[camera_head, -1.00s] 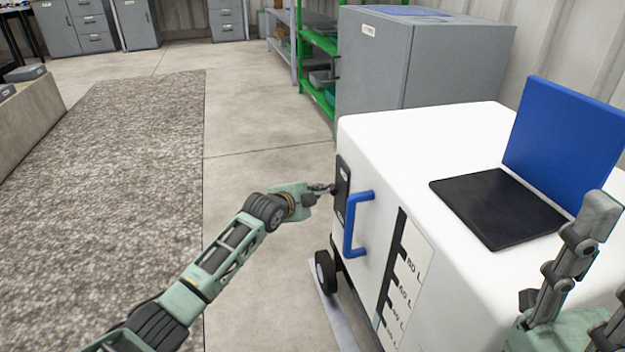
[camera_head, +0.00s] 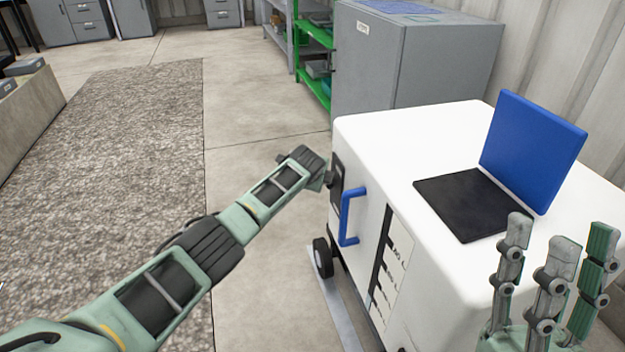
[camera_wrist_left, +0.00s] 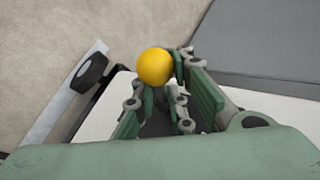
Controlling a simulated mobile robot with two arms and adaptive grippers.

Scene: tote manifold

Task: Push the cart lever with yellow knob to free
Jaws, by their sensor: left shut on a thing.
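The white cart (camera_head: 400,130) has a dark lever panel (camera_head: 337,180) on its left side face. The yellow knob (camera_wrist_left: 155,66) shows in the left wrist view, between the fingertips of my left gripper (camera_wrist_left: 160,92), which is shut on it. In the head view my left arm reaches the panel, and its own links hide the left fingers and the knob. The lever's shaft is hidden too. My right gripper (camera_head: 556,258) is at the lower right beside the cart, its fingers spread, open and empty.
A blue handle (camera_head: 346,215) sticks out beside the panel. A black pad (camera_head: 462,205) and an upright blue panel (camera_head: 532,150) are on the cart's top. A grey cabinet (camera_head: 415,65) stands behind. Open floor (camera_head: 265,180) lies to the left.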

